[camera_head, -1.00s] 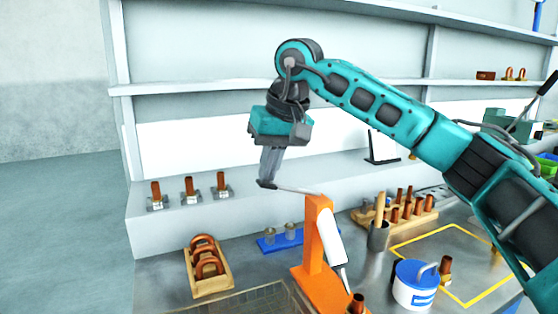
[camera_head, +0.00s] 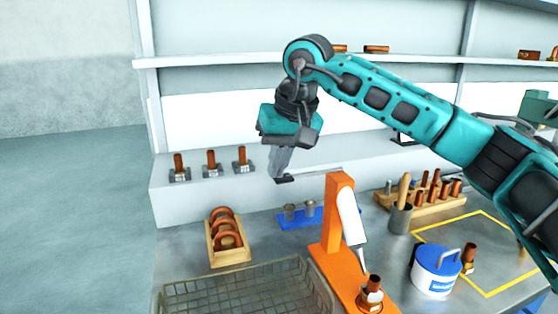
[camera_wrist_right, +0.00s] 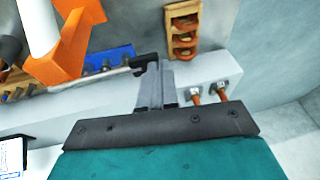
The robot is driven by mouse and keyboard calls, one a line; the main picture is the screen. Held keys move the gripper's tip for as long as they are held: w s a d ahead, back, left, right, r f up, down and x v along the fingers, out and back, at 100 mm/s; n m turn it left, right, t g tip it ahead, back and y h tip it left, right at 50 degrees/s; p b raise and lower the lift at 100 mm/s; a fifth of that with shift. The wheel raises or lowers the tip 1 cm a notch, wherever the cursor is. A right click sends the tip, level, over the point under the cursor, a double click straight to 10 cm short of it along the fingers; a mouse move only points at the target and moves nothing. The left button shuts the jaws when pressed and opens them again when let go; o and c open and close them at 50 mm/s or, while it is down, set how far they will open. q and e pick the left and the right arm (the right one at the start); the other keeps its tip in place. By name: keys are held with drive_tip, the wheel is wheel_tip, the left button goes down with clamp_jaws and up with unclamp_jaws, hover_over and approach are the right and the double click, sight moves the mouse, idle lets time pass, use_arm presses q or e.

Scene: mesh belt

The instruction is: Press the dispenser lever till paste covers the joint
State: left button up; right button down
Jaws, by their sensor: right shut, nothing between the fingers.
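The paste dispenser (camera_head: 338,215) is an orange stand with a white tube (camera_head: 351,217) slanting down its right side. Its grey lever (camera_head: 315,175) runs left from the top of the stand, its free end slightly low. My right gripper (camera_head: 279,177) is shut, with nothing between its fingers, and its tips are at the lever's free end. In the right wrist view the gripper (camera_wrist_right: 154,68) is at the dark lever knob (camera_wrist_right: 143,61); contact looks likely. The copper joint (camera_head: 372,287) stands on the orange base below the tube. Paste on it cannot be made out. My left gripper is not in view.
A wire basket (camera_head: 181,306) stands in front, left of the dispenser. A wooden rack of copper bends (camera_head: 228,257) and a blue tray (camera_head: 293,222) lie behind it. A blue-lidded white tub (camera_head: 432,283) stands at the right. Copper fittings line the ledge (camera_head: 210,192).

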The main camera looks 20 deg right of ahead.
drive_tip(key=shift+r+p, duration=0.65)
drive_tip(key=shift+r, duration=0.15)
drive_tip(key=v, duration=1.3)
idle(0.8)
drive_tip(key=d+r+b, duration=0.1)
drive_tip(key=d+r, duration=0.2)
drive_tip(key=d, duration=0.1)
drive_tip(key=shift+w+r+b, duration=0.15)
drive_tip(key=shift+r+b, duration=0.25)
drive_tip(key=shift+f, duration=0.1)
